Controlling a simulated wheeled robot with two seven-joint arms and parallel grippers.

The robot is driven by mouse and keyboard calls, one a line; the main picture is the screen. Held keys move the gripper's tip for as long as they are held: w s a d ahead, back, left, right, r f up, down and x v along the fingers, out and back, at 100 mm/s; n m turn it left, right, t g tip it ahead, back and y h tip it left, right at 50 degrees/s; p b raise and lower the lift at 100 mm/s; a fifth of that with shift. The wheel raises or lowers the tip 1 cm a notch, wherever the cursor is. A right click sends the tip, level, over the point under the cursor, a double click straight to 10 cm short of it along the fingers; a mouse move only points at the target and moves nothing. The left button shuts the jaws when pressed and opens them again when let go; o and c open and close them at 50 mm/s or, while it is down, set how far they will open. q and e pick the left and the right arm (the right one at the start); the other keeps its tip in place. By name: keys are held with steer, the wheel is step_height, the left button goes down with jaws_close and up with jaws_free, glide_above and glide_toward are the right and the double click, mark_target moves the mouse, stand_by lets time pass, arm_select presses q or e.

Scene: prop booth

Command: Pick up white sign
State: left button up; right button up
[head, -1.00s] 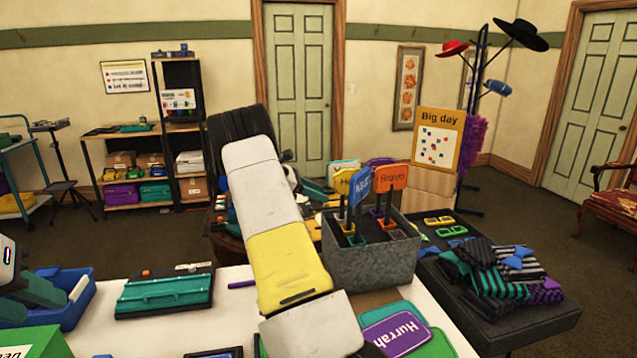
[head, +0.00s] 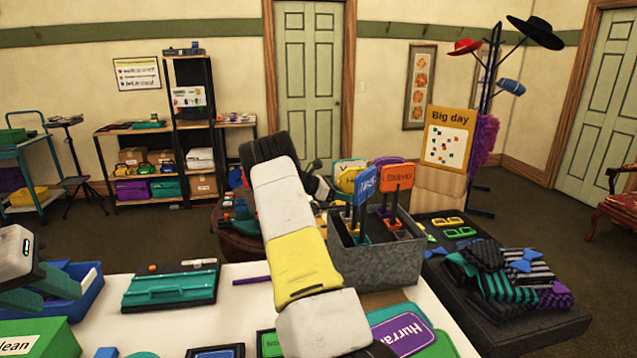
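I cannot pick out a plainly white sign. Several paddle signs on black sticks stand in a grey speckled box (head: 375,263) on the right of the white table: a blue sign (head: 364,185), an orange "Bravo" sign (head: 396,176) and a yellow sign (head: 347,178). A purple "Hurrah" sign (head: 401,334) lies flat in front of the box. My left gripper (head: 55,289) is at the left edge, over the blue bin; its fingers look apart with nothing visible between them.
A teal case (head: 172,288) lies on the white table (head: 243,298), with a blue bin (head: 84,300) and green box (head: 40,335) left. A "Big day" board (head: 447,138) stands behind.

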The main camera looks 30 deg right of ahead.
steer(key=shift+c, duration=0.4)
jaws_close()
